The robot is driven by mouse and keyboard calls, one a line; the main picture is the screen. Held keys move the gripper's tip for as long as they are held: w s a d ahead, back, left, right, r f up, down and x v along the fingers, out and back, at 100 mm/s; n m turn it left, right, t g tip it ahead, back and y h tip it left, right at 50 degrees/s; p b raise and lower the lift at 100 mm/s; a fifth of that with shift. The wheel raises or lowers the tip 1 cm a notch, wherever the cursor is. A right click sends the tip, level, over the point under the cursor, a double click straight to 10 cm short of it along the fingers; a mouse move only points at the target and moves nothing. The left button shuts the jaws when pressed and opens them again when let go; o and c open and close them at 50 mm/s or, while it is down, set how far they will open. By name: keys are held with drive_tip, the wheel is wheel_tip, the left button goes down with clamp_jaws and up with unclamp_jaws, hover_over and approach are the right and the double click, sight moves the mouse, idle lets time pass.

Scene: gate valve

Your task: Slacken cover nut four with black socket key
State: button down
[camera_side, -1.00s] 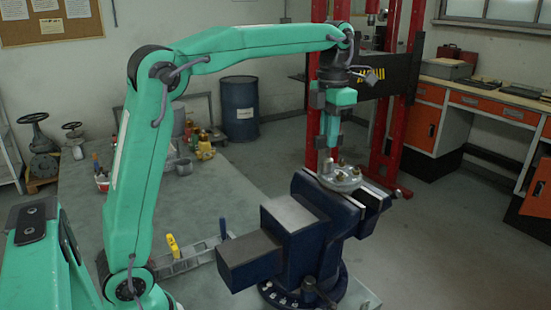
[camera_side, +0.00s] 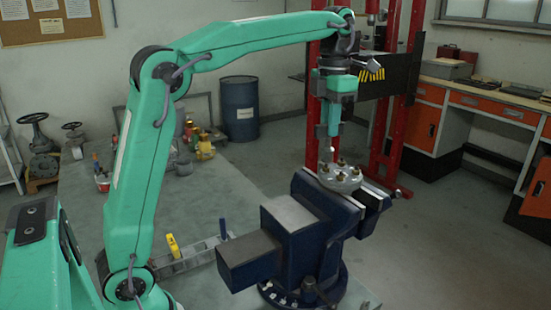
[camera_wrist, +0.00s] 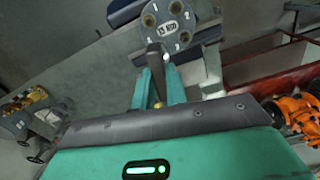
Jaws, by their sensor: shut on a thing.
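The round grey valve cover (camera_side: 341,179) sits on the blue vise (camera_side: 290,215), with several brass-coloured nuts around its rim. It also shows at the top of the wrist view (camera_wrist: 168,20), where the nuts sit beside small numbers that are hard to read. My gripper (camera_side: 333,128) points down above the cover's left part, apart from it. In the wrist view my gripper (camera_wrist: 158,95) is shut on the black socket key (camera_wrist: 154,58), whose far end reaches toward the cover's near edge. Which nut is number four is not clear.
A grey rack (camera_side: 190,258) with a yellow-handled key (camera_side: 173,246) and a blue-handled key (camera_side: 223,229) stands on the bench left of the vise. A red frame (camera_side: 390,110) stands behind the vise.

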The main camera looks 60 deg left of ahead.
idle(0.4)
drive_tip(key=m, duration=1.2)
idle(0.3)
idle(0.5)
drive_tip(key=shift+m, duration=1.1)
drive_tip(key=shift+f, duration=1.25)
idle(2.3)
